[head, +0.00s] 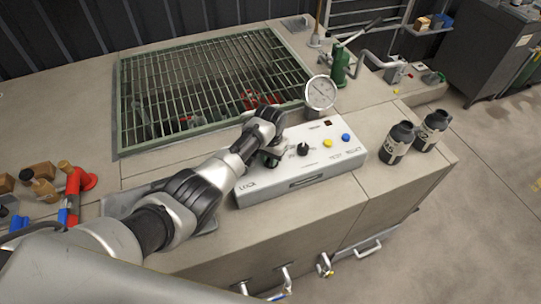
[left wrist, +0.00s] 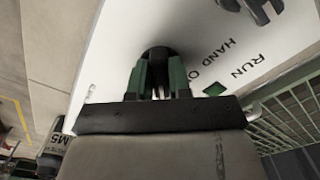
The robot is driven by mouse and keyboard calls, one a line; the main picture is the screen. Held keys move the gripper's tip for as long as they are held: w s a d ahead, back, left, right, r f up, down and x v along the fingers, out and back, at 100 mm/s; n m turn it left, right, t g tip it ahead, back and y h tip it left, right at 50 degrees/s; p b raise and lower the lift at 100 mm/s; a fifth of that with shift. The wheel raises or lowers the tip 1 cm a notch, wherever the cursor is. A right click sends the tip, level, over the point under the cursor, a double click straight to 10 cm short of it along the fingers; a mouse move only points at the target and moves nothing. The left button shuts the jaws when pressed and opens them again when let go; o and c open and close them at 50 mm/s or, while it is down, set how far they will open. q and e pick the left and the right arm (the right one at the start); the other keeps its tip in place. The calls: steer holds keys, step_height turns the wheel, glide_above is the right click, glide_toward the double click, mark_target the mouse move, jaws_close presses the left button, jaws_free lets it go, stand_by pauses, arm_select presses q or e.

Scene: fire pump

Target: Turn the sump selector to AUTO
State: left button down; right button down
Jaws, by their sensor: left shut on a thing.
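The white control panel (head: 325,165) lies on the concrete top. My left gripper (head: 271,158) reaches down over its left part. In the left wrist view my left gripper (left wrist: 160,78) has its two green-lined fingers closed about a black selector knob (left wrist: 158,51). The fingers hide most of that knob, so I cannot tell its pointing direction. Printed words RUN and HAND, and a partly cut-off word, show to the right of the knob in that view. A second black knob (head: 303,149) stands free to the right of my gripper. My right gripper is in neither view.
A pressure gauge (head: 320,92) stands behind the panel. A yellow button (head: 327,143) and a blue button (head: 346,138) sit on the panel's right. Two dark bottles stand right of it. A green grating (head: 205,85) covers a pit behind. Pipe fittings lie at left.

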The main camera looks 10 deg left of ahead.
arm_select(q)
steer(key=shift+w+m, duration=0.1)
steer(key=shift+m, duration=1)
steer(key=c, duration=1)
jaws_free()
steer(key=shift+c, duration=0.2)
step_height(320, 180, up, 11)
steer(key=shift+f, duration=0.1)
